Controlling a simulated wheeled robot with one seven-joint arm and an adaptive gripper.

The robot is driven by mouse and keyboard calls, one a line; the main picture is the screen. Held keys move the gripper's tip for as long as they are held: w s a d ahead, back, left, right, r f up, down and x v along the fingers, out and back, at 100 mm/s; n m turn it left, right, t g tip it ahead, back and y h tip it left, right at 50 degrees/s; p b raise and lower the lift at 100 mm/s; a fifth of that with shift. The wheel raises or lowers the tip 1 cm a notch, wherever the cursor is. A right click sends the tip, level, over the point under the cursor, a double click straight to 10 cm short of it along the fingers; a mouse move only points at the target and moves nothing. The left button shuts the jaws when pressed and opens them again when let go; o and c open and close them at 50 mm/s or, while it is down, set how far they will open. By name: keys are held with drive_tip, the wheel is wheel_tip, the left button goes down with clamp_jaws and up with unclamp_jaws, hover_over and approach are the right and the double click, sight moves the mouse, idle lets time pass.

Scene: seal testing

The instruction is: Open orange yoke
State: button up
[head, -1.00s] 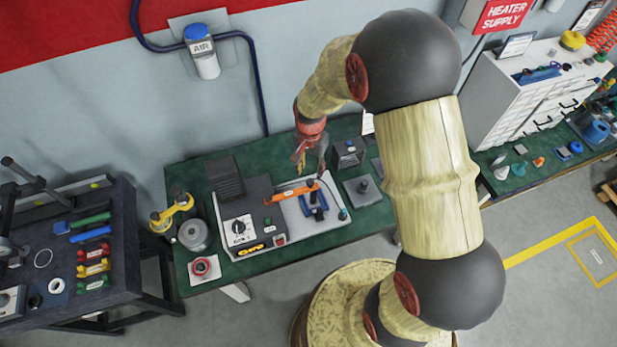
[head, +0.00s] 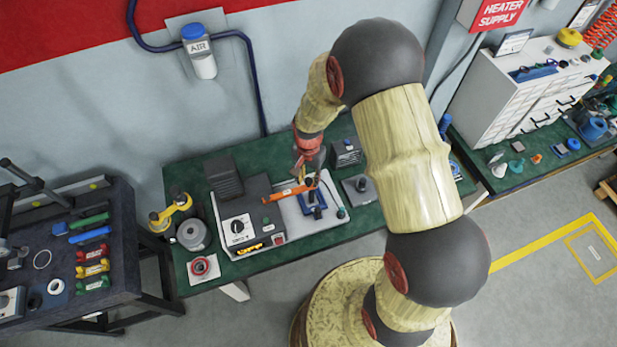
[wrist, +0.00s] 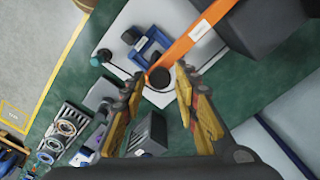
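The orange yoke (head: 288,192) is a long orange bar with a pale label, reaching right from the dark tester box (head: 245,212) over the white plate (head: 329,222). It also shows in the wrist view (wrist: 196,38), running from upper right down to its tip near my fingertips. My gripper (head: 304,176) is above the yoke's right end. In the wrist view my gripper (wrist: 158,80) has its two yellow fingers apart, with a dark round part (wrist: 160,78) seen between the fingertips. Whether either finger touches the yoke, I cannot tell.
A blue fixture (head: 313,203) stands on the white plate beside the yoke's right end. A dark block with a post (head: 362,190) lies to the right. A grey can (head: 194,234) and a yellow-handled tool (head: 172,211) stand at the bench's left.

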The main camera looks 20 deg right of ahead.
drive_tip(key=c, duration=0.6)
clamp_jaws()
